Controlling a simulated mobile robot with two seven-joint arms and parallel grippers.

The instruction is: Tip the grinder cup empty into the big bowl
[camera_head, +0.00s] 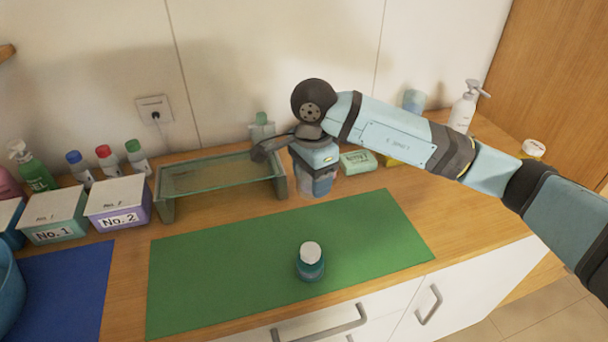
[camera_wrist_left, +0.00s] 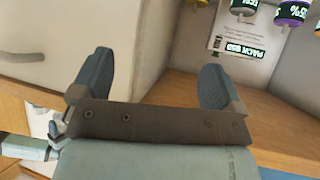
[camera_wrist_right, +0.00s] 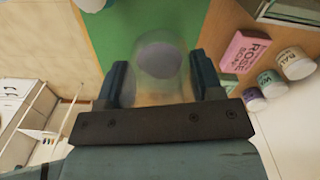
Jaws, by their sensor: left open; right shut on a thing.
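My right gripper (camera_head: 314,168) is shut on a clear cup, which I take to be the grinder cup (camera_head: 319,188). It is behind the green mat, right of the glass shelf. In the right wrist view the see-through cup (camera_wrist_right: 160,90) sits between both fingers. A grey disc shows through it; I cannot tell whether this is content or something behind. The big bowl (camera_head: 8,290) is blue and cut off at the left edge, so its inside is hidden. My left gripper (camera_wrist_left: 155,85) is open and empty, seen only in the left wrist view.
A teal jar with a white lid (camera_head: 310,264) stands on the green mat (camera_head: 210,280). The glass shelf (camera_head: 215,178), boxes No. 1 (camera_head: 55,220) and No. 2 (camera_head: 118,203) stand to the left. A blue mat (camera_head: 65,290) lies near the bowl. A pump bottle (camera_head: 464,110) stands back right.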

